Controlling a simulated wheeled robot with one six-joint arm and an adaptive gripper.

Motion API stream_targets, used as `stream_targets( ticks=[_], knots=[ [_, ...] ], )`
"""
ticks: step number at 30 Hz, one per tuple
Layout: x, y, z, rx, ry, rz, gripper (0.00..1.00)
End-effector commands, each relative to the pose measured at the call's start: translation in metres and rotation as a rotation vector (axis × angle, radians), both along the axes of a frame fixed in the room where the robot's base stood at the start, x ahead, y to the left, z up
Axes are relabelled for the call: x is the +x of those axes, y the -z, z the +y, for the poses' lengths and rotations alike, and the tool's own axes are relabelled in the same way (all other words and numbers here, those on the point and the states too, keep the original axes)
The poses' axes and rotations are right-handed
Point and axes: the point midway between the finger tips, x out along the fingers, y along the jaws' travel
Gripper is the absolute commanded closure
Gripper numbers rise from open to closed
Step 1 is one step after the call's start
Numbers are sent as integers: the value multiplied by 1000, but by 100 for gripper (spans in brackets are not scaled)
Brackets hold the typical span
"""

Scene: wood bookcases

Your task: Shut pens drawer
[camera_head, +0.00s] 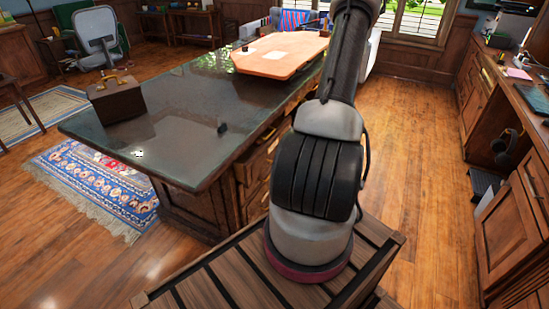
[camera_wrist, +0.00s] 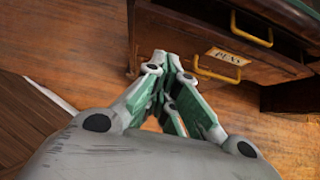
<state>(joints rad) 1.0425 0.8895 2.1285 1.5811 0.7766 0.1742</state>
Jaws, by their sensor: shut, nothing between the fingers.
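The pens drawer (camera_wrist: 250,68) is at the upper right in the wrist view. Its wooden front carries a tan label reading "PENS" (camera_wrist: 228,57) and a yellow bar handle (camera_wrist: 216,72). I cannot tell how far it stands out. My gripper (camera_wrist: 170,62) is shut and empty, with its fingertips just left of the drawer's front in the picture; contact cannot be made out. In the head view, the drawer side of the desk (camera_head: 252,172) is partly hidden by my arm, and my gripper is not seen there.
Another yellow handle (camera_wrist: 251,30) shows above the label. The green-topped desk (camera_head: 180,150) holds a brown case (camera_head: 116,99) and an orange board (camera_head: 280,55). Wooden cabinets (camera_head: 512,225) stand at the right. Open wooden floor (camera_head: 420,170) lies between desk and cabinets.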

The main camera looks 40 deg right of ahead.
Motion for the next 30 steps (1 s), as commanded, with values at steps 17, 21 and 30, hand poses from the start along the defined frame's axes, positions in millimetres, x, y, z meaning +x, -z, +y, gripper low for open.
stream_targets(
  ticks=[17,21,30],
  knots=[
    [79,56,33,-1,-2,0,100],
    [87,56,36,1,1,1,100],
    [89,55,36,1,2,0,100]
  ],
)
